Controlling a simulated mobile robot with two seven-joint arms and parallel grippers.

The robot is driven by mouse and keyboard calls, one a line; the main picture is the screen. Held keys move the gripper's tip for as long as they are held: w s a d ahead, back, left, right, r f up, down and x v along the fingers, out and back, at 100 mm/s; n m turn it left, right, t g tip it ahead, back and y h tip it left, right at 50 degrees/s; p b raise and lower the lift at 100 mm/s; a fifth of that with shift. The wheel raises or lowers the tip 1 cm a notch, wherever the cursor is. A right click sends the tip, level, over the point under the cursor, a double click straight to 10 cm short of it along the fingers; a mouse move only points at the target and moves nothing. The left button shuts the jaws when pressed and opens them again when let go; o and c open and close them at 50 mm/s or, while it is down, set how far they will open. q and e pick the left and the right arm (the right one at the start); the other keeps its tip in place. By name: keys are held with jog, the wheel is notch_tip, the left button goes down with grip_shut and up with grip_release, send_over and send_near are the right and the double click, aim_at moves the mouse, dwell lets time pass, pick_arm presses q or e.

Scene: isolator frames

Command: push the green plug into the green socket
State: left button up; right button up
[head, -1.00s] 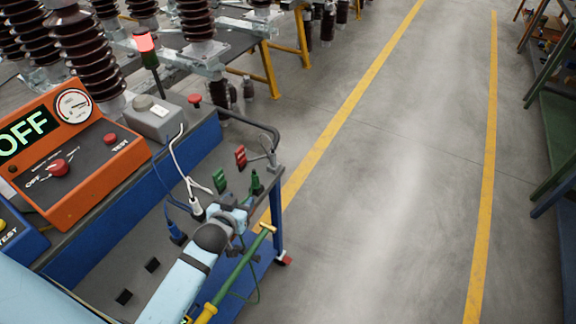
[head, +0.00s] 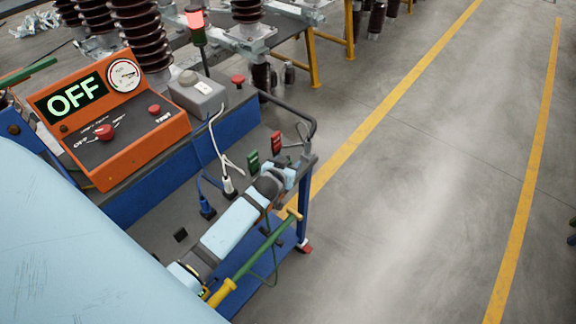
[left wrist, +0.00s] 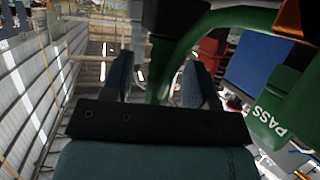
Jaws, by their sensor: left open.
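My left gripper (head: 288,181) is at the far right end of the grey trolley top, at the end of my light-blue arm. In the left wrist view its two fingers (left wrist: 158,80) stand apart, with a green part (left wrist: 163,68) between or just beyond them; I cannot tell if they touch it. A thick green curved piece runs from there to the upper right. In the head view the green plug is hidden behind the gripper. A green block (head: 253,161), possibly the green socket, stands just left of the gripper; its opening cannot be made out. My right gripper is out of view.
A red block (head: 277,143) stands behind the green one. White-tipped (head: 229,186) and blue (head: 207,208) cable plugs stand on the trolley. An orange box reading OFF (head: 112,120) is at left. Open floor is right.

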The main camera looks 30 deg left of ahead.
pick_arm(q)
jog(key=shift+x, duration=1.05)
jog(key=shift+d, duration=0.1)
jog(key=shift+c, duration=0.4)
grip_shut()
notch_tip(320, 180, up, 20)
